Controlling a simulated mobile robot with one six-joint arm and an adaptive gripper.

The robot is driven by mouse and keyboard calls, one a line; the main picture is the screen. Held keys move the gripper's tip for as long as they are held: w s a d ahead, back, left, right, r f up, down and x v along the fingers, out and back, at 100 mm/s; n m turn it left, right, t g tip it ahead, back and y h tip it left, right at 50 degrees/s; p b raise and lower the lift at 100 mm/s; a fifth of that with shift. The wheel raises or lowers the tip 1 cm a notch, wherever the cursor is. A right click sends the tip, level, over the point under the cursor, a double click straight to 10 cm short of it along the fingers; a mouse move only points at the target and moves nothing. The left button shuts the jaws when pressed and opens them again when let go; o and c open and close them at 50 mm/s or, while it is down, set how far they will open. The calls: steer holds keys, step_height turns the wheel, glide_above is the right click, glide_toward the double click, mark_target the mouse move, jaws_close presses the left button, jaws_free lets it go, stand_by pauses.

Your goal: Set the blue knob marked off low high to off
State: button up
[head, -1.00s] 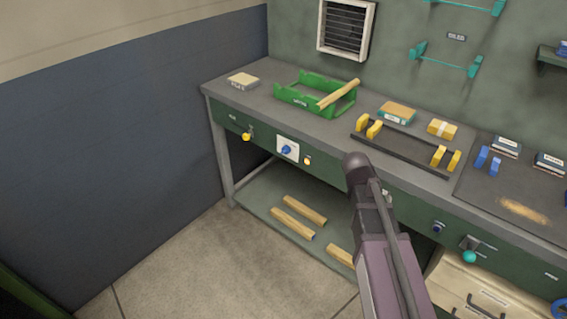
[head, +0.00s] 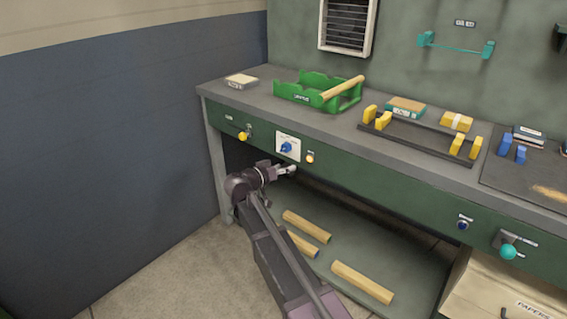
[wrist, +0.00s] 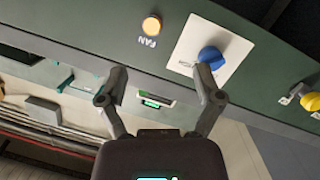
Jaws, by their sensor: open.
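The blue knob (head: 286,147) sits on a white plate (head: 288,154) on the green front of the bench. In the wrist view the blue knob (wrist: 210,57) is at upper right on its white plate (wrist: 197,38), partly behind a finger. The plate's lettering is too small or hidden to read, so I cannot tell the knob's setting. My gripper (head: 291,169) is just below the plate in the head view. In the wrist view my gripper (wrist: 167,80) has its fingers spread, with nothing between them. The right finger overlaps the knob's lower edge; I cannot tell if they touch.
A lit orange FAN button (wrist: 151,25) is beside the plate, and a yellow-knobbed lever (head: 243,136) is to its left. A green cradle (head: 292,90) stands on the bench top. Wood lengths (head: 362,282) lie on the lower shelf. Floor at left is clear.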

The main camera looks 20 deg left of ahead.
mark_target(284, 151)
steer(key=s+a+t+y+b, duration=0.1)
steer(key=a+t+b, duration=0.1)
steer(key=a, duration=0.7)
steer(key=shift+s+f+t, duration=0.3)
steer(key=shift+s, duration=0.05)
steer(key=shift+w+d, duration=0.1)
steer(key=x, duration=1.3)
steer(key=shift+w+d, duration=0.1)
steer(key=shift+w, duration=0.2)
steer(key=c, duration=1.2)
